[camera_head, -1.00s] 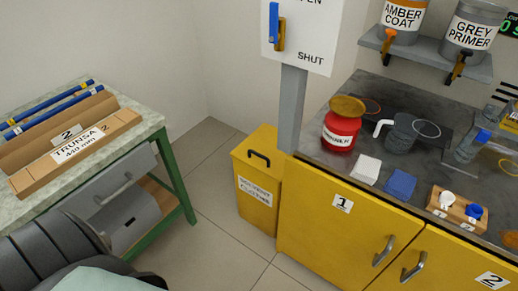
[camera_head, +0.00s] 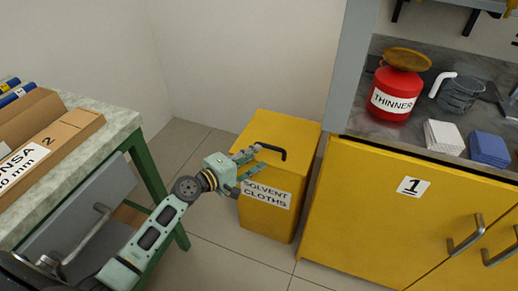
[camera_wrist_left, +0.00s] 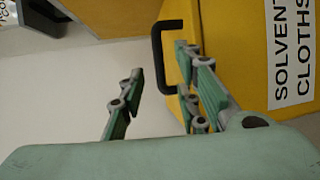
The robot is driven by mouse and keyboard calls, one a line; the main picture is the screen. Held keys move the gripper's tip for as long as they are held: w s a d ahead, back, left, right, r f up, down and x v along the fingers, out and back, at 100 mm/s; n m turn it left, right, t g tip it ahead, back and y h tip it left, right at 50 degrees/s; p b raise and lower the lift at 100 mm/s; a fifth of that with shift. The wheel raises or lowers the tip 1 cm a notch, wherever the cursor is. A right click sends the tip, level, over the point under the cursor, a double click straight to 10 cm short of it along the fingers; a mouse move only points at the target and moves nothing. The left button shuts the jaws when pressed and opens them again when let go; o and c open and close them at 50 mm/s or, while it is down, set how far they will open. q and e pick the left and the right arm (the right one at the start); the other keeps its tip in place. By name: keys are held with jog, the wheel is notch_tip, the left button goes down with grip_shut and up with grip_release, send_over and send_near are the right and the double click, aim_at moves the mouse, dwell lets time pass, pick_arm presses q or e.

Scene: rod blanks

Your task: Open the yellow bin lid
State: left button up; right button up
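The yellow bin (camera_head: 270,212) stands on the floor left of the yellow cabinet and has a "SOLVENT CLOTHS" label. Its lid (camera_head: 290,130) is down, with a black bar handle (camera_head: 271,149) on top. My left gripper (camera_head: 250,169) is open at the bin's front left top edge, close to the handle. In the left wrist view my left gripper (camera_wrist_left: 160,68) has its fingers apart, and the handle (camera_wrist_left: 157,55) shows just beyond and between the fingertips. I cannot tell whether they touch it. My right gripper is not in view.
A green-legged bench (camera_head: 118,118) with a drawer (camera_head: 80,215) stands at left. The yellow cabinet (camera_head: 375,225) is right of the bin, with a grey post (camera_head: 350,65) beside it. A red thinner can (camera_head: 393,92) is on the counter. Some floor (camera_head: 205,235) is clear.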

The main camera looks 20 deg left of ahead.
aim_at(269, 147)
pick_arm(q)
jog(key=b+x, duration=0.1)
jog(key=x, duration=0.7)
jog(key=shift+a+r, duration=0.1)
jog(key=shift+c, duration=0.2)
grip_shut()
